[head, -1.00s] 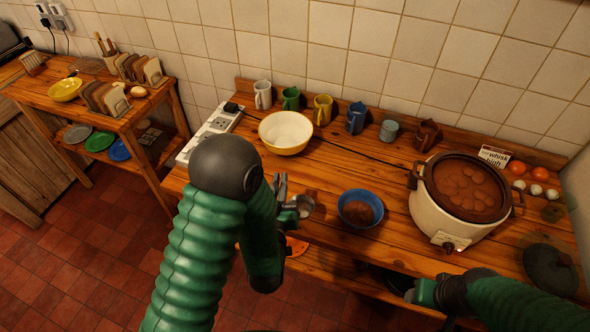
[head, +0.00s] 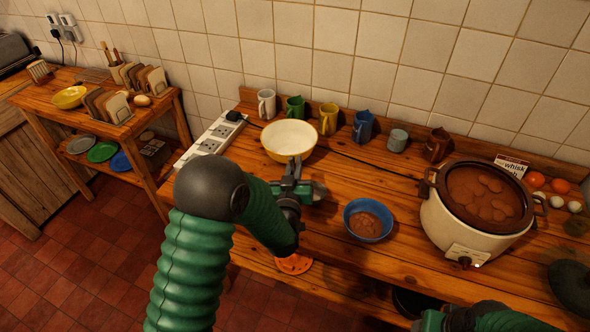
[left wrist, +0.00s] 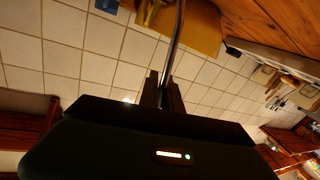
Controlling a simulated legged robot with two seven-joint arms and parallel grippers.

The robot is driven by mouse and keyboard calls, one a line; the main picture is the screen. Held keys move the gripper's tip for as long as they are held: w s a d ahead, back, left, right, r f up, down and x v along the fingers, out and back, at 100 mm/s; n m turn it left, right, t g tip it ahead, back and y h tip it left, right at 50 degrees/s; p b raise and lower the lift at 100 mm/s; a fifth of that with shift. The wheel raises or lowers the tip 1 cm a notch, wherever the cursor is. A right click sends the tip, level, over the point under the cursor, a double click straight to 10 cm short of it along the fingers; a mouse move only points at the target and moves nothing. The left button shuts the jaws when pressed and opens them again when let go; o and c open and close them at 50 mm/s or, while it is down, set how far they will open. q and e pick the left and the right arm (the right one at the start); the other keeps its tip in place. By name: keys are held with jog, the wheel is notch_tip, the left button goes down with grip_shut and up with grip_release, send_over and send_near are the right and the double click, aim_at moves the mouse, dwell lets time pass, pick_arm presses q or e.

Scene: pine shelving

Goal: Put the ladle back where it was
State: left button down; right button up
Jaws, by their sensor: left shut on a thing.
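My left gripper (head: 292,170) is shut on the ladle, above the front of the wooden worktop. The slow cooker (head: 440,222), full of brown stew, stands to the right. The blue bowl (head: 352,228) with brown food lies between it and the ladle. My right gripper (head: 432,320) is at the bottom edge, partly cut off; its jaws are unclear.
A yellow bowl (head: 289,140) stands just behind my left gripper. Several mugs (head: 328,118) line the back. A power strip (head: 212,138) lies at the left end. A dark lid (head: 572,288) and a card (head: 511,166) are at right. Worktop between yellow bowl and cooker is mostly clear.

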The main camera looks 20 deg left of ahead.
pick_arm(q)
jog(key=shift+f, duration=0.2)
jog(key=c, duration=2)
grip_release()
jog(key=shift+a+f, duration=0.1)
jog(key=shift+a, duration=0.05)
jog(key=o, duration=0.5)
jog(key=shift+a, duration=0.1)
jog(key=shift+c, duration=0.2)
